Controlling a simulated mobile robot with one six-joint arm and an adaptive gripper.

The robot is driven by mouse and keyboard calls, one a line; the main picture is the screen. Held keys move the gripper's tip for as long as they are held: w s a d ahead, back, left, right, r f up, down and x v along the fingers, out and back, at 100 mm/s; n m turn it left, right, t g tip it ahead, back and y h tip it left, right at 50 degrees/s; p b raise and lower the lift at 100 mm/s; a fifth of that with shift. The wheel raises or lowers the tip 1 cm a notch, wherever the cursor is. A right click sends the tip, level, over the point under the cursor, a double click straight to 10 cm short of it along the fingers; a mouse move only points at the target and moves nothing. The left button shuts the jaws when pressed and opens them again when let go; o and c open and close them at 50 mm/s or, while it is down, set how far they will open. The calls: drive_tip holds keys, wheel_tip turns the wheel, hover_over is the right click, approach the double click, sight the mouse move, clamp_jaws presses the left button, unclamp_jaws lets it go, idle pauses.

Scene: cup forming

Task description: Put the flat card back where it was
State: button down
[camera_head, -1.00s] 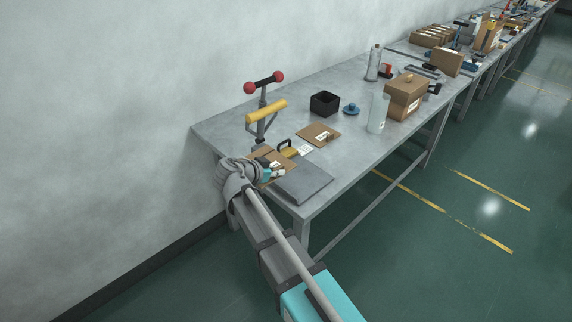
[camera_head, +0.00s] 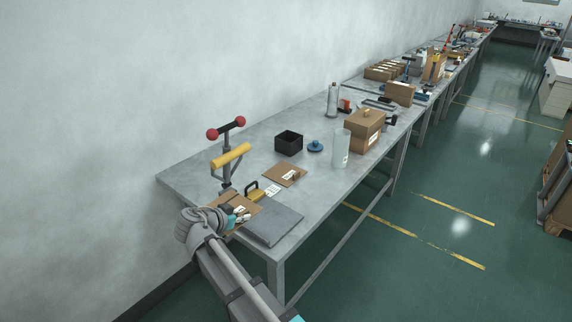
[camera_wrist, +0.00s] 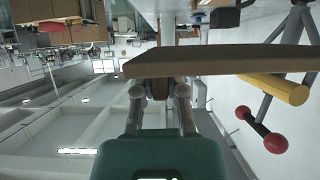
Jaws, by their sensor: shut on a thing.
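My gripper (camera_head: 237,217) is at the near left end of the grey workbench. In the wrist view my gripper (camera_wrist: 160,90) is shut on the edge of a flat brown card (camera_wrist: 225,61), which extends across the picture beyond the fingers. In the head view, brown card (camera_head: 246,207) shows beside the gripper, partly hidden by the arm. A second flat brown card with a label (camera_head: 279,174) lies on the bench farther back. How high the held card is above the bench cannot be told.
A dark grey slab (camera_head: 270,222) lies at the bench's near corner. A press with a yellow bar (camera_head: 231,155) and red knobs stands close behind the gripper. A black open box (camera_head: 288,142), a blue knobbed disc (camera_head: 315,147), a pale cylinder (camera_head: 340,150) and a lidded carton (camera_head: 364,137) stand farther along.

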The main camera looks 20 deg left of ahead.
drive_tip(key=shift+r+p, duration=1.95)
drive_tip(key=shift+r, duration=0.15)
drive_tip(key=shift+s+a, duration=0.1)
